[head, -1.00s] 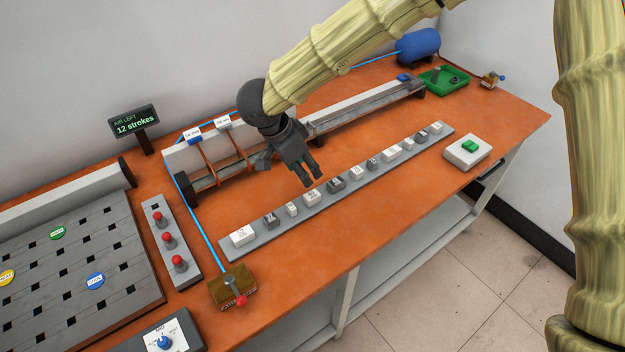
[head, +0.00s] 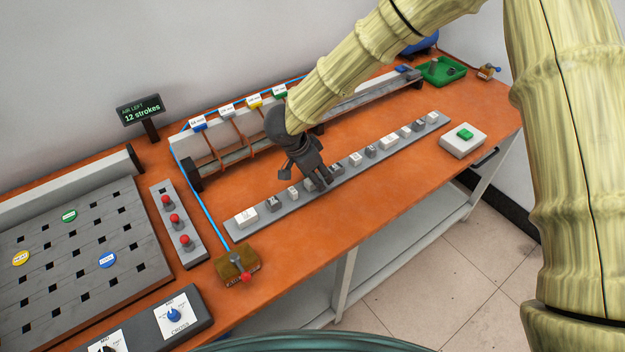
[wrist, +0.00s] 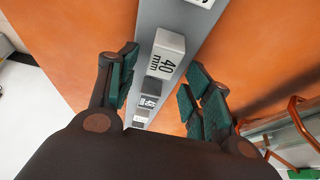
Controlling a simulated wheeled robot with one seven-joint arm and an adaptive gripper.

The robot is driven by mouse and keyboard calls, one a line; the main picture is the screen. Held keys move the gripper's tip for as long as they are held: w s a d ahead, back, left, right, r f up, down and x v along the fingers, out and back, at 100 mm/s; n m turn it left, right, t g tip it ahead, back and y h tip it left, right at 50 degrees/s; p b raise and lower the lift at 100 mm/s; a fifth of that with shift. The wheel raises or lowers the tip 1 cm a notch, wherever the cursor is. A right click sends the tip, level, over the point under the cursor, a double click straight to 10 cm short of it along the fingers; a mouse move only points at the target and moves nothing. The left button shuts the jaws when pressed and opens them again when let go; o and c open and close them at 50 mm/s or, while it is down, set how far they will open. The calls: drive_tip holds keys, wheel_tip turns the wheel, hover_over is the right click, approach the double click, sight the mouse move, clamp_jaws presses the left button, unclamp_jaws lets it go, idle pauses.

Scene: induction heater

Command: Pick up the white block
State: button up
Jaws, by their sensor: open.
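Several white and dark blocks stand in a row on a long grey strip. In the wrist view, a white block marked "40 mm" (wrist: 168,55) stands beyond and between my spread fingers, with a dark block (wrist: 152,88) beside it in the row. My gripper (head: 322,183) is open and points down over the middle of the row; it also shows in the wrist view (wrist: 162,82). No block is clearly gripped. In the head view, my fingers partly cover a white block (head: 309,184). Other white blocks stand at the near left end (head: 246,216) and farther right (head: 388,141).
The grey strip (head: 232,233) lies along the orange bench (head: 310,245). A tagged rail stand (head: 205,143) is behind it. A brass valve box (head: 238,268) is at the near left, a green-button box (head: 463,141) at the right, and red-knob controls (head: 175,219) at the left.

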drive_tip(key=shift+s+r, duration=0.15)
drive_tip(key=shift+s, duration=0.25)
drive_tip(key=shift+w+f, duration=0.2)
drive_tip(key=shift+w, duration=0.05)
drive_tip(key=shift+c, duration=0.2)
drive_tip(key=shift+w+f, duration=0.25)
drive_tip(key=c, duration=0.7)
drive_tip(key=shift+s+r, duration=0.25)
clamp_jaws()
drive_tip(key=shift+w+f, duration=0.1)
drive_tip(key=shift+w, duration=0.05)
